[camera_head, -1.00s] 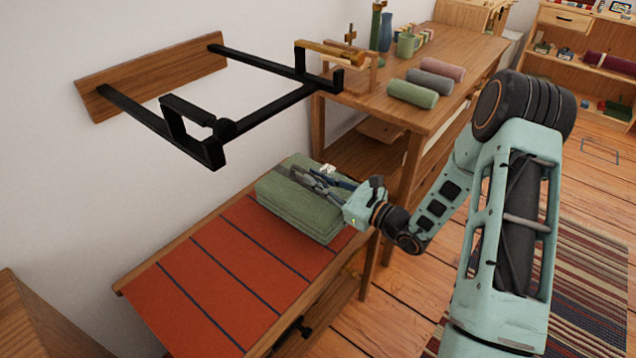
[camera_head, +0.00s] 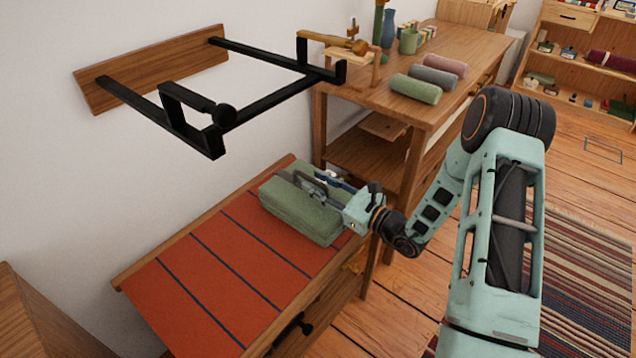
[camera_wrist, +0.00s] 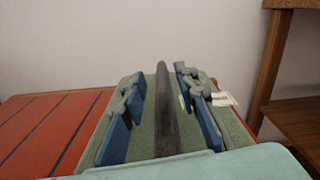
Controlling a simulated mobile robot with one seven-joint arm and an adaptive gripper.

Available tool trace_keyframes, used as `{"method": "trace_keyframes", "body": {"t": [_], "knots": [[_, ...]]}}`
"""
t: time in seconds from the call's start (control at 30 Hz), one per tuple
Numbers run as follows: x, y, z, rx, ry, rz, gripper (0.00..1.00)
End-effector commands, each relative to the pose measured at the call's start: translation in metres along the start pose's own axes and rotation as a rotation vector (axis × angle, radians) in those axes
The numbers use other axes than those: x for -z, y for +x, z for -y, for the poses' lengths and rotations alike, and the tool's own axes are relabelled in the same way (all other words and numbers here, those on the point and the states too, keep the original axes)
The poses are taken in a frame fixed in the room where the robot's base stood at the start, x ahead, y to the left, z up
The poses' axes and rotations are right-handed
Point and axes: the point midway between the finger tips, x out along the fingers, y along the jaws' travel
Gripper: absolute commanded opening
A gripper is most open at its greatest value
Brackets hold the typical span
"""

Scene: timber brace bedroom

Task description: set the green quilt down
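The green quilt (camera_head: 300,215) is a folded block at the far right end of the red striped cloth (camera_head: 215,275) and appears to rest on it. A dark grey strap or handle (camera_wrist: 163,115) runs along the quilt's top. My gripper (camera_head: 314,183) is over the quilt, reaching in from the right. In the wrist view, its blue-padded fingers (camera_wrist: 160,82) stand apart on either side of the dark strap, with visible gaps. The quilt (camera_wrist: 150,135) lies beneath them. The quilt's underside is hidden.
A black wall rack (camera_head: 215,140) juts out above the low bench. A taller wooden table (camera_head: 430,110) stands behind, holding green, grey and pink rolls (camera_head: 416,89). The near part of the red cloth is clear. A striped rug (camera_head: 575,270) lies at right.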

Motion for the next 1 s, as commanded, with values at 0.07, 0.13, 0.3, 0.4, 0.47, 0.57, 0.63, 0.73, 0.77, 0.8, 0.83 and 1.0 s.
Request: {"method": "trace_keyframes", "body": {"t": [0.07,0.13,0.3,0.4,0.47,0.57,0.63,0.73,0.77,0.8,0.83,1.0], "knots": [[0.000,0.000,0.000,0.000,0.000,0.000,0.28],[0.000,0.000,0.000,0.000,0.000,0.001,0.28],[-0.001,-0.007,0.001,0.003,0.001,0.000,0.28],[-0.001,-0.022,0.002,0.004,0.002,-0.002,0.28],[-0.002,-0.035,0.002,0.005,0.002,-0.003,0.28],[-0.002,-0.057,0.002,0.006,0.002,-0.002,0.28],[-0.002,-0.072,0.002,0.006,0.002,-0.002,0.28],[-0.002,-0.091,0.001,0.004,0.003,-0.001,0.28],[-0.002,-0.096,0.001,0.004,0.002,-0.001,0.28],[-0.002,-0.102,0.001,0.004,0.002,-0.001,0.28],[-0.001,-0.106,0.001,0.003,0.001,0.000,0.28],[-0.001,-0.119,0.000,0.001,0.000,0.001,0.28]]}}
